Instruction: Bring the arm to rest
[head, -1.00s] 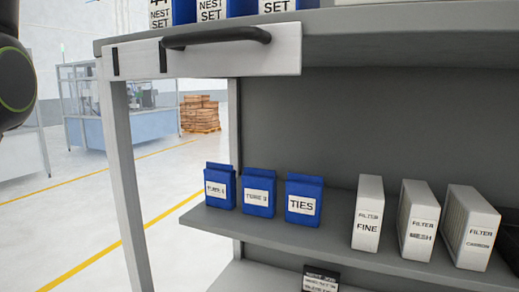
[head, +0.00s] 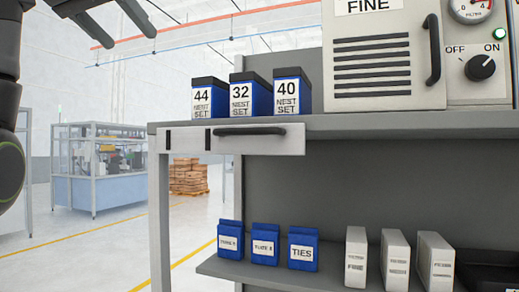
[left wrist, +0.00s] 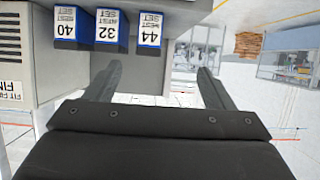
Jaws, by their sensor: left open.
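My left gripper (head: 122,28) is at the upper left of the head view, raised higher than the bench top and to the left of it. Its two dark fingers are spread apart and nothing is between them. In the left wrist view the open fingers of this gripper (left wrist: 157,88) show with empty space between them. My left arm runs down the left edge of the head view, partly cut off. My right gripper is not in view.
The bench (head: 400,124) has a drawer with a dark handle (head: 248,131). Nest set boxes (head: 249,97) and a machine marked FINE (head: 375,62) stand on it. Blue boxes (head: 265,244) and filter boxes (head: 395,262) stand on the lower shelf. Open floor lies left.

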